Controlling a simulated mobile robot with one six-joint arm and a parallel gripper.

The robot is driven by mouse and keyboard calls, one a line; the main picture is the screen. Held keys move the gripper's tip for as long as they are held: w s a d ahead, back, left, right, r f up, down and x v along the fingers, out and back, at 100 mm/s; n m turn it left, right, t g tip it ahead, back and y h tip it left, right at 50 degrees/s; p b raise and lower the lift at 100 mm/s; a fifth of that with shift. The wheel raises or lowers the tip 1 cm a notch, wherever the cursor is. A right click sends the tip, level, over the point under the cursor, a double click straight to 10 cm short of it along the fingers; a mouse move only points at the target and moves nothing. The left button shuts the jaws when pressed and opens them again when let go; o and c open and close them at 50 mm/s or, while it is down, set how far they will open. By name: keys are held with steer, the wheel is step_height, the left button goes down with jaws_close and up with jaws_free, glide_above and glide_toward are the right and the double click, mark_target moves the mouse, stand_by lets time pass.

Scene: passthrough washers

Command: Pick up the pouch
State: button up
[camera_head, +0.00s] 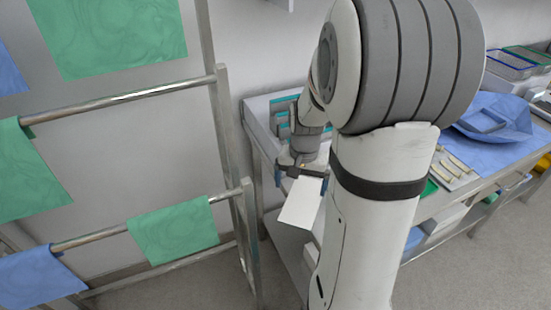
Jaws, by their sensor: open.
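A flat white sheet-like piece (299,206), which looks like the pouch, shows just below my gripper. My gripper (301,181) is at the front edge of the table, with its two blue-tipped fingers spread apart, one on each side of the white piece's upper end. The fingers are open. I cannot tell whether the white piece touches the gripper or what supports it. Part of its right side is close to my own arm, which hides much of the table behind it.
A steel table (258,108) carries teal-edged trays at the back left. On its right are a blue cloth (490,145), several metal pieces and wire baskets (512,66). A metal rack (240,200) with green and blue cloths stands at the left. Grey floor is open at lower right.

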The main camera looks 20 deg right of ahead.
mark_target(303, 200)
steer(key=shift+w+d+f+m, duration=0.25)
steer(key=shift+d+f, duration=0.05)
steer(key=shift+d, duration=0.2)
steer(key=shift+w+d+f+m, duration=0.25)
steer(key=shift+d, duration=0.2)
step_height(303, 200, down, 8)
steer(key=shift+w+d+f+p, duration=0.1)
steer(key=shift+w+d+p, duration=0.05)
steer(key=shift+p, duration=0.75)
steer(key=c, duration=0.9)
steer(key=shift+o, duration=0.2)
step_height(303, 200, up, 10)
steer(key=b, duration=0.1)
